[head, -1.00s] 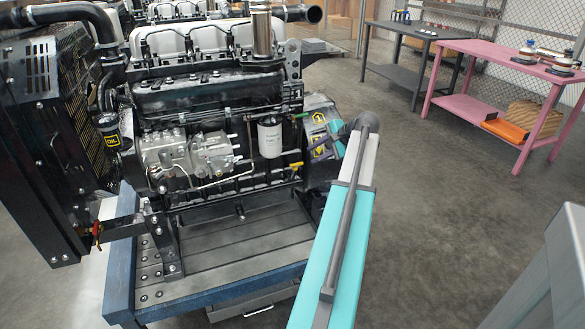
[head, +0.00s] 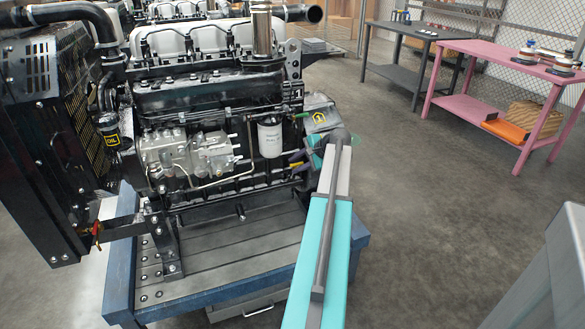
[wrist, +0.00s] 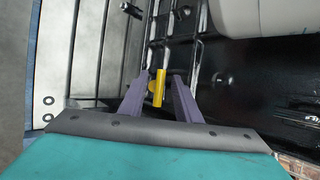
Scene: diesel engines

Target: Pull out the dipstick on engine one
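Engine one (head: 210,95), a dark engine block with a "1" on its right end, stands on a blue-edged stand in the head view. A small yellow handle (head: 296,165), which looks like the dipstick's, shows low at its right end, partly covered by my gripper. In the wrist view the yellow handle (wrist: 158,88) is between the two purple fingers of my gripper (wrist: 158,84). Gaps show on both sides of the handle, so the fingers are open around it and not closed on it. In the head view my arm hides most of the gripper.
A white filter (head: 270,138) sits on the engine just above and left of the handle. Metal pipes (wrist: 198,60) run along the engine beside the fingers. A pink table (head: 510,80) and a dark table (head: 400,65) stand at the right back. The floor between is clear.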

